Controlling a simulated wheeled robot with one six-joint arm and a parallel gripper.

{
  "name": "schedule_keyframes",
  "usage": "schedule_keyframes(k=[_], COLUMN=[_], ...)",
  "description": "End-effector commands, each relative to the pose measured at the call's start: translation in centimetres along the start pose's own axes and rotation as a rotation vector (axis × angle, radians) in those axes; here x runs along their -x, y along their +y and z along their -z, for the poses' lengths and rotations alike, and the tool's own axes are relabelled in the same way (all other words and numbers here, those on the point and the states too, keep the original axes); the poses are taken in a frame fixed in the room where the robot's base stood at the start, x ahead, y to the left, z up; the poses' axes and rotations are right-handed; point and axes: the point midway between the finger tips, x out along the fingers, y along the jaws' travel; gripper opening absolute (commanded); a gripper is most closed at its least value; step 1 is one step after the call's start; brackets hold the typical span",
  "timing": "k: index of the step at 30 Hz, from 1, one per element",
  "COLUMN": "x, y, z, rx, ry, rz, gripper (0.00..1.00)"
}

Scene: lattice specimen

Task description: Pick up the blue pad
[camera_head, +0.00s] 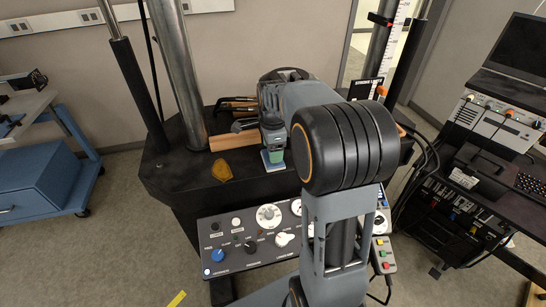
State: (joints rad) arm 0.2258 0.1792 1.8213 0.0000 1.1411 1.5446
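A small blue pad (272,160) lies on the dark machine deck (190,180), left of my arm's large black joint. A greenish-grey piece (274,140) stands directly above the pad, at the lower end of my wrist. I cannot tell whether this piece is part of my gripper or a separate block. My gripper (272,148) points down over the pad. Its fingers are too small and too covered to make out, so its opening and any contact with the pad do not show clearly.
A wooden bar (232,140) and an amber-yellow piece (222,170) lie left of the pad. Dark-handled tools (235,105) lie behind. A thick metal column (178,75) rises at left. A control panel (245,240) is in front. The deck's left part is clear.

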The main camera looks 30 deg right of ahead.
Motion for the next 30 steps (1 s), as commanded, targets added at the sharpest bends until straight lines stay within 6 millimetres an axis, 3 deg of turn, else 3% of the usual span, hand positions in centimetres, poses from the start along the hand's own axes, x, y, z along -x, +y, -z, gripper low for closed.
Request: schedule_keyframes(k=[8,17,24,30], x=[0.0,0.5,3.2,6.5], y=[0.0,0.0,-0.1,2.8], z=[0.0,0.0,0.0,0.0], rx=[0.0,0.0,0.0,0.0], ry=[0.0,0.0,0.0,0.0], rz=[0.0,0.002,0.004,0.006], gripper=[0.4,0.39,0.39,0.39])
